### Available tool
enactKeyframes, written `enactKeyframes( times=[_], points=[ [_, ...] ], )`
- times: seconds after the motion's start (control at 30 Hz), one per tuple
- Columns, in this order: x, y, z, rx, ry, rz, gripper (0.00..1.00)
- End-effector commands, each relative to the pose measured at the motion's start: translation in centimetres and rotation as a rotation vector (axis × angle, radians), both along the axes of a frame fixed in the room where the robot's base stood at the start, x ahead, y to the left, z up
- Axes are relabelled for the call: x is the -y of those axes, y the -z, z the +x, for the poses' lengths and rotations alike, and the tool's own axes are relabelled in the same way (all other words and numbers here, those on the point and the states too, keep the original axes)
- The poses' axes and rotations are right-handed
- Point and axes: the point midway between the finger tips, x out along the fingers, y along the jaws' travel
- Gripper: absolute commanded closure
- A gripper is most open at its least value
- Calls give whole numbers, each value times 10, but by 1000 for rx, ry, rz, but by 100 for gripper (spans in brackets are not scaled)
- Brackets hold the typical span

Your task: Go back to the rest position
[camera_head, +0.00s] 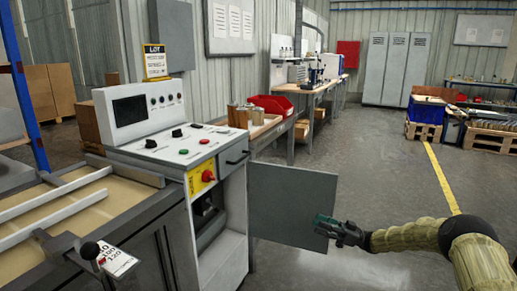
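My gripper (325,226) is at the lower right of the head view, at the end of my arm, which reaches in from the right. It is dark with a teal part and overlaps the right edge of the grey cabinet door (285,205). I cannot tell if it touches the door. The picture is too small to tell whether the fingers are open or shut. The door stands swung open from the control machine (165,125), and the compartment (205,215) behind it shows a dark fitting inside.
Grey lockers (397,69) and pallets (490,137) stand at the back. The floor (370,165) beyond my arm is clear, with a yellow line (441,178).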

Motion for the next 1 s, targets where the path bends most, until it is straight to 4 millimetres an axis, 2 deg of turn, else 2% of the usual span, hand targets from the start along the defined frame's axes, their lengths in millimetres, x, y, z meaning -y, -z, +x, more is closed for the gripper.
enactKeyframes(
  times=[0.03,0.2,0.37,0.5,0.57,0.7,0.77,0.9,1.0],
  points=[
    [-25,11,-3,-42,34,26,67],
    [-86,52,-12,-192,194,64,67],
    [-129,104,-35,-363,348,26,67],
    [-153,159,-71,-530,479,-65,67],
    [-159,183,-91,-602,532,-119,67],
    [-163,238,-150,-766,644,-275,67],
    [-161,259,-177,-832,685,-348,67],
    [-148,297,-247,-970,763,-525,67],
    [-134,317,-299,-1060,808,-654,67]
  ],
)
